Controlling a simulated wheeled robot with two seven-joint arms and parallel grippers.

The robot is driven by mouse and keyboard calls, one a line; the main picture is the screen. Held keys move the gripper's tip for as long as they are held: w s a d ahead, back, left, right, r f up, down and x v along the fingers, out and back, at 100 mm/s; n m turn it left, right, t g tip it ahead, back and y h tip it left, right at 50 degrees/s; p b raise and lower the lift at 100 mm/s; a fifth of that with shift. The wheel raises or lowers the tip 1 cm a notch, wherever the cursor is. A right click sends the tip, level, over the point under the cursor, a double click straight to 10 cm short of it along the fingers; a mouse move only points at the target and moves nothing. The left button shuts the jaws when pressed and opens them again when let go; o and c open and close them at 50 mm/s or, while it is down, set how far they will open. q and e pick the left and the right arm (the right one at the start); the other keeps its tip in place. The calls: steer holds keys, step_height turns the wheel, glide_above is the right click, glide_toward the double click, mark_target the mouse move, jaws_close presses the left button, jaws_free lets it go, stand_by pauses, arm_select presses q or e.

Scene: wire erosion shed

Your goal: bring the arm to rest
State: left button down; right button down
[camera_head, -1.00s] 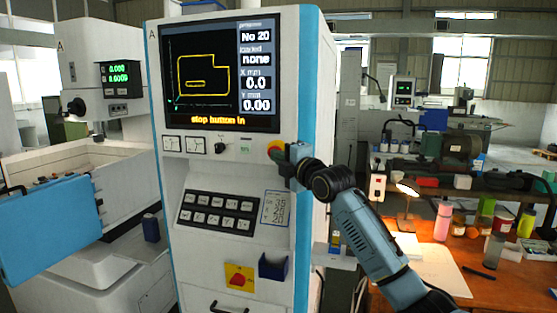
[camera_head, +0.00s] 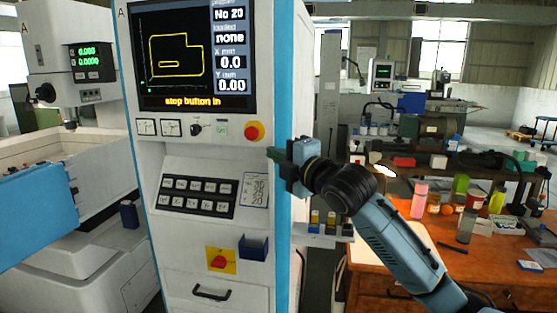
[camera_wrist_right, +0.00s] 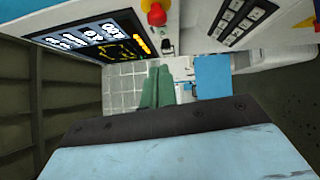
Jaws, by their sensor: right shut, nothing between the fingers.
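My right gripper (camera_head: 274,154) is in front of the right side of the machine's control cabinet (camera_head: 180,255). It is shut and empty, a little below and right of the red emergency stop button (camera_head: 254,131) on its yellow base. The button also shows at the top of the right wrist view (camera_wrist_right: 156,14), apart from the green fingers (camera_wrist_right: 157,88). The screen (camera_head: 190,55) reads "stop button in" and "loaded none". My left gripper is not in view.
A keypad (camera_head: 198,191), a red switch on a yellow plate (camera_head: 220,260) and a blue holder (camera_head: 254,247) are on the cabinet front. A wooden bench (camera_head: 400,270) with bottles and jars stands at right. A blue panel (camera_head: 35,215) is at left.

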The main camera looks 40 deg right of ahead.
steer(key=shift+s, duration=0.2)
steer(key=shift+w+f, duration=0.1)
steer(key=shift+f, duration=0.05)
stand_by(0.3)
